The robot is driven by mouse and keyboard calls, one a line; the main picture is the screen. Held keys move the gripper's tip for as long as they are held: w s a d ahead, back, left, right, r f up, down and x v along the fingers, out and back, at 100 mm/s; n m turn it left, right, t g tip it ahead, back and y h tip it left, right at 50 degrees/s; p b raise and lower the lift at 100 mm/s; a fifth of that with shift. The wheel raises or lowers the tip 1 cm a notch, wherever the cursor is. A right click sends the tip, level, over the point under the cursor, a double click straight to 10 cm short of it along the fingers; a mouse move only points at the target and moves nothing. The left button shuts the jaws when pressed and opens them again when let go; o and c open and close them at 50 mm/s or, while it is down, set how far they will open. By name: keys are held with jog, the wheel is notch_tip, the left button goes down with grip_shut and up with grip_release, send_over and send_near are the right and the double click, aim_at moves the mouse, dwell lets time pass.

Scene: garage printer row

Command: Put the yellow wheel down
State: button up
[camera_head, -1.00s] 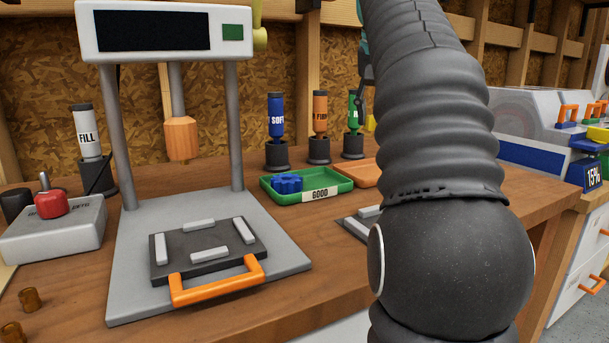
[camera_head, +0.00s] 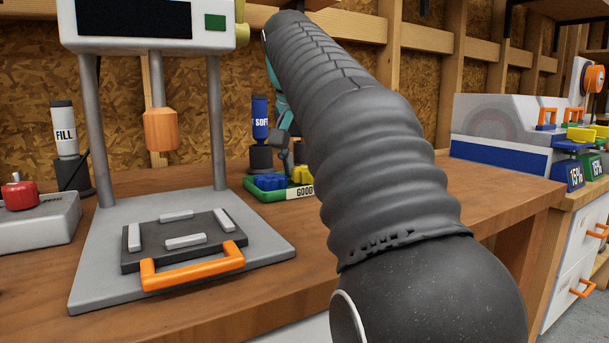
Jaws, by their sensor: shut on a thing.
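The yellow wheel (camera_head: 301,174) shows in the head view at the green tray labelled GOOD (camera_head: 256,191), just right of a blue wheel (camera_head: 268,182). It is partly covered by my arm. My gripper (camera_head: 285,160) is shut on the yellow wheel, low over the tray. Its grey tip and teal part show left of my arm; most of it is hidden. I cannot tell whether the yellow wheel touches the tray floor.
A press (camera_head: 168,225) with an orange-handled plate stands at the left. A grey box with a red knob (camera_head: 20,194) is beside it. A bottle marked SOFT (camera_head: 260,122) stands behind the tray. The bench right of my arm (camera_head: 478,195) is clear.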

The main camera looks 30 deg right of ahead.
jog(key=shift+f, duration=0.35)
jog(key=o, duration=1)
jog(key=shift+o, duration=0.2)
jog(key=p+v, duration=0.4)
jog(key=v, duration=0.8)
jog(key=shift+p, duration=0.4)
jog(key=shift+r, duration=0.15)
